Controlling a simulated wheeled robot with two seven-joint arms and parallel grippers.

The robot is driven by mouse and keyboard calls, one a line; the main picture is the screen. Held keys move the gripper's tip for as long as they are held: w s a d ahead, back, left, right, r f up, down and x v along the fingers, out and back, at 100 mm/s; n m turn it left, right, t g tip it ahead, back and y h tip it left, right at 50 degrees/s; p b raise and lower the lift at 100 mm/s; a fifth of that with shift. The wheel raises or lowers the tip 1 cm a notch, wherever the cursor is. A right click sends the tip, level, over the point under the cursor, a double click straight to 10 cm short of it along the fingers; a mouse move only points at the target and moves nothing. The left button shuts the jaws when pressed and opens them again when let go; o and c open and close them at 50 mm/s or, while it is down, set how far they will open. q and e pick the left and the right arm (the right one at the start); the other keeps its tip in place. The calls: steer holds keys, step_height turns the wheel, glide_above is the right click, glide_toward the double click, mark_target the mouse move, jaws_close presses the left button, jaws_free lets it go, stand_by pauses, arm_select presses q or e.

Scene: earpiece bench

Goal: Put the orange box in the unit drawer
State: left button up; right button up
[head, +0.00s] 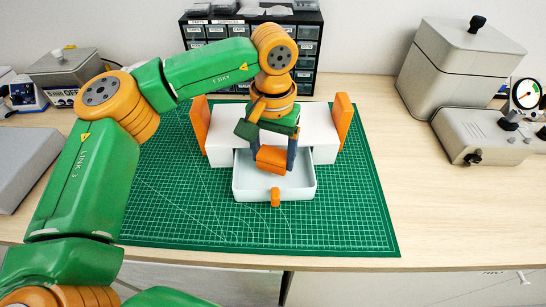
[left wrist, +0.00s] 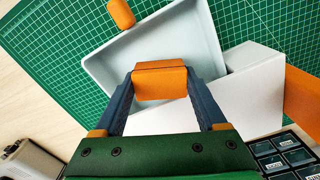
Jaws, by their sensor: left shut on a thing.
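The orange box (head: 271,160) is held by my left gripper (head: 273,157) above the open unit drawer (head: 249,188). In the left wrist view, the gripper (left wrist: 160,88) has its two dark fingers on either side of the orange box (left wrist: 160,79). The pale drawer (left wrist: 187,33) lies below it, pulled out and with no object visible inside. An orange knob (left wrist: 121,13) is on the drawer's front. The white unit (head: 222,149) stands behind the drawer with an orange panel at each side. My left arm hides part of the unit's middle. The right gripper is not seen.
The unit stands on a green cutting mat (head: 345,215) on a wooden bench (head: 440,215). A black rack of small drawers (head: 305,50) stands behind. Grey instruments (head: 460,65) are at the right, more at the left. The mat's front and right are clear.

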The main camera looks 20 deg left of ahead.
mark_target(273, 165)
arm_select(q)
step_height(273, 165, down, 2)
steer(key=shift+f, duration=0.3)
steer(key=shift+f, duration=0.2)
steer(key=o, duration=1.3)
step_height(273, 165, up, 13)
steer(key=shift+f, duration=0.2)
